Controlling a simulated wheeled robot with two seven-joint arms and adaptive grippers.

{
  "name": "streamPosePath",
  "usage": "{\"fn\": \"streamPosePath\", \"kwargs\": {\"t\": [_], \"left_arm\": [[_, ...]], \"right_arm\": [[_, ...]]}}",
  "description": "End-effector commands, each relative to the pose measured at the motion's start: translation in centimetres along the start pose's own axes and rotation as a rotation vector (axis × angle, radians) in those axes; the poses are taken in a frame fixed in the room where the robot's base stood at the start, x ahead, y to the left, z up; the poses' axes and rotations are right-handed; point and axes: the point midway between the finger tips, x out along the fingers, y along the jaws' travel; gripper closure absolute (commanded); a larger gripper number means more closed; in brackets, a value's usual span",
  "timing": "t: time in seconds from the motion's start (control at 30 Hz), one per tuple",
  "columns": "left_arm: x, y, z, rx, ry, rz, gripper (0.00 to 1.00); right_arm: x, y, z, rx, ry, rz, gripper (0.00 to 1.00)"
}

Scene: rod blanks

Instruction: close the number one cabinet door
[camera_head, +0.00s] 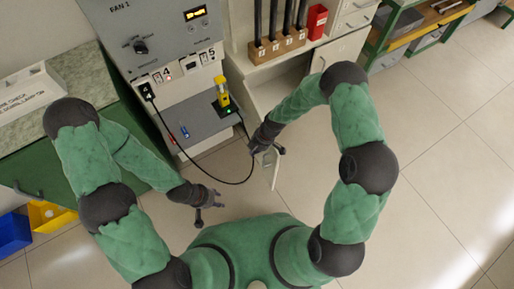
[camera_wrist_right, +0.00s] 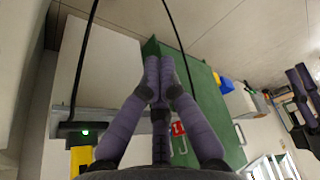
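I cannot read a number on the door.
A numbered rod rack (camera_head: 277,45) and red box (camera_head: 316,21) stand on the cabinet. The tiled floor (camera_head: 440,150) at right is clear.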

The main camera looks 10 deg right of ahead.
Motion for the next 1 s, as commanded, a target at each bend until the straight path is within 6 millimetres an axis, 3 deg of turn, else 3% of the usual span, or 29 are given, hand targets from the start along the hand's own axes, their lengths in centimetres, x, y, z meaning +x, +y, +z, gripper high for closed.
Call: {"fn": "streamPosePath", "kwargs": {"t": [0.2, 0.5, 1.0], "left_arm": [[1.6, -0.6, -0.1, 0.000, 0.000, 0.000, 0.60], [2.5, -0.9, -0.1, 0.000, 0.000, 0.000, 0.60], [2.6, -0.9, -0.1, 0.000, 0.000, 0.000, 0.60]], "right_arm": [[4.4, 0.0, 0.1, -0.001, 0.000, 0.000, 1.00], [3.5, 0.1, 3.5, 0.002, 0.000, 0.003, 1.00], [3.2, 0.0, 4.0, -0.001, 0.000, 0.002, 1.00]]}}
